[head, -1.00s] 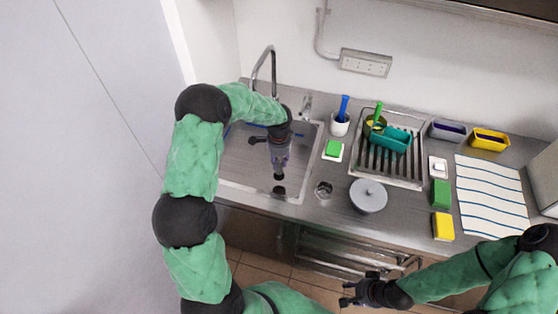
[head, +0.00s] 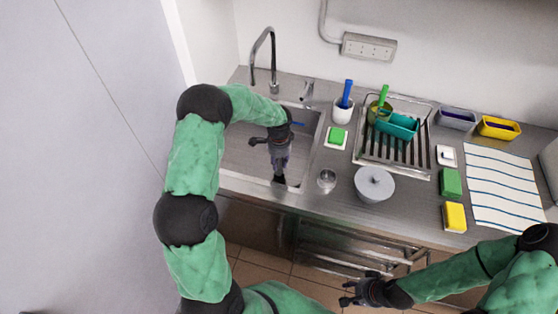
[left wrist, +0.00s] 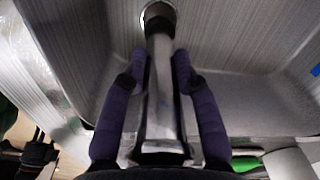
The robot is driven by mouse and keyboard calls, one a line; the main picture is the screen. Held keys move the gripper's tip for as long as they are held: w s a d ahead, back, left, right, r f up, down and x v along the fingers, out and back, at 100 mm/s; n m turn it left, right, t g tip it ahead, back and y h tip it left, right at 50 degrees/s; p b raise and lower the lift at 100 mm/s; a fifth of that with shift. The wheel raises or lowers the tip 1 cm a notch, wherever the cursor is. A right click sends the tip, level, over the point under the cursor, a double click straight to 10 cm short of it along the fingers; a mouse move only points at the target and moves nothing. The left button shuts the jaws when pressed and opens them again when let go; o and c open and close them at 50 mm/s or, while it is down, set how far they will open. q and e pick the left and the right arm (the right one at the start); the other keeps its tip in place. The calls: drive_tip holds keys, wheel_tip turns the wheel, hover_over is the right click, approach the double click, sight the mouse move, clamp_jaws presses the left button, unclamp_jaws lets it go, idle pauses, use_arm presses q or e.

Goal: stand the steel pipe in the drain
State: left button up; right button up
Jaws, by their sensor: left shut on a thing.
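The steel pipe (left wrist: 160,95) shows in the left wrist view as a grey tube between the purple fingers of my left gripper (left wrist: 160,70). The gripper is shut on it. The pipe's far end points at the round drain (left wrist: 158,14) in the sink floor and overlaps its near edge; I cannot tell whether it is inside. In the head view my left gripper (head: 279,165) hangs over the sink (head: 238,152) and hides most of the pipe. The dark drain area shows just below the fingers. My right gripper (head: 352,291) is open and empty in front of the counter.
A tall tap (head: 272,60) stands behind the sink. The sink walls surround my left gripper.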

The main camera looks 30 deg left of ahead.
sight(279, 169)
use_arm(q)
drive_tip(key=shift+f+b, duration=0.95)
drive_tip(key=shift+f, duration=0.8)
drive_tip(key=shift+f+b, duration=0.35)
drive_tip(key=shift+f, duration=0.25)
drive_tip(key=o, duration=0.7)
drive_tip(key=shift+o, duration=0.2)
drive_tip(key=shift+r+p, duration=3.6)
drive_tip(key=shift+r, duration=1.9)
